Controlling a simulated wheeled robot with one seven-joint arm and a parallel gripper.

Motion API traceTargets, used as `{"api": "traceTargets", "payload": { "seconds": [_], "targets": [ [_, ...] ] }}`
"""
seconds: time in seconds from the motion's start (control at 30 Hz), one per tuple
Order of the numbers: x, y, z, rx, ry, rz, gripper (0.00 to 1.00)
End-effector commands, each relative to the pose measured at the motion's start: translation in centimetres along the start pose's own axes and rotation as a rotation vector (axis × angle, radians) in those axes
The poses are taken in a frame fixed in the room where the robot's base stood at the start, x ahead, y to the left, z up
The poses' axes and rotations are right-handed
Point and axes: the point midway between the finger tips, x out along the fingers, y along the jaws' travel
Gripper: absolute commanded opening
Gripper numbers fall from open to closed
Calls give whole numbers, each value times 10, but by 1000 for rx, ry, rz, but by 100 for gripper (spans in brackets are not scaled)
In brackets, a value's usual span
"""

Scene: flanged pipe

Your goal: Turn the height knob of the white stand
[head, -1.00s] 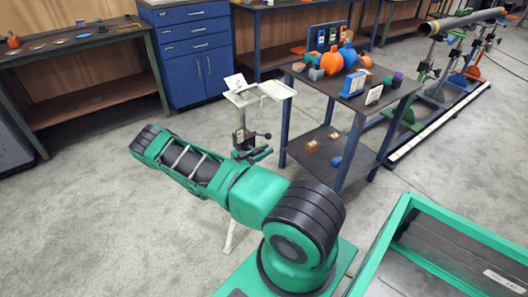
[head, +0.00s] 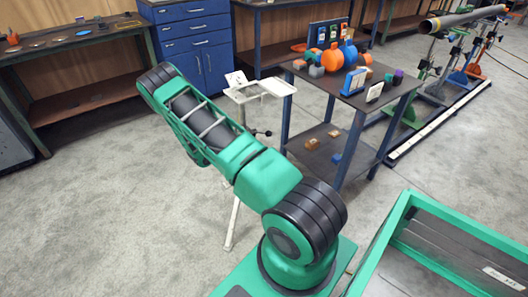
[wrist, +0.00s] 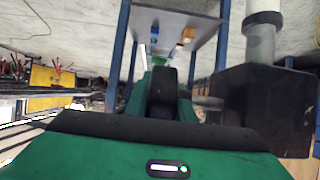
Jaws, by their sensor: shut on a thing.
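The white stand has a pale tray top (head: 262,92) and a thin leg (head: 232,226) in the head view, left of the blue-legged table. In the wrist view its pale post (wrist: 259,42) runs into a black clamp block (wrist: 265,102). A short grey stem (wrist: 208,103) reaches left from the block to my gripper (wrist: 163,82), which is shut on the dark height knob (wrist: 163,98). The fingers cover much of the knob, so its turn angle cannot be told. In the head view my arm hides the gripper and the knob.
A table (head: 340,85) with orange and blue items stands close right of the stand. A green-framed bin (head: 400,225) is at the lower right. A pipe on supports (head: 465,18) is farther back. The floor left of my arm is clear.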

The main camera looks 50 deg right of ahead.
Motion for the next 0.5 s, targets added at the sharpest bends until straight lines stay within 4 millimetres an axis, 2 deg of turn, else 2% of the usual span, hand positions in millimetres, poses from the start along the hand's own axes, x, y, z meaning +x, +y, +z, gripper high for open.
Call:
{"api": "traceTargets", "payload": {
  "seconds": [0.27, 0.3, 0.33, 0.5],
  "targets": [
    [1, -2, -2, 2, 2, -3, 0],
    [1, -2, -2, 3, 2, -2, 31],
    [1, -1, -2, 2, 2, -2, 39],
    [0, -1, -1, 2, 1, -1, 41]
  ]
}}
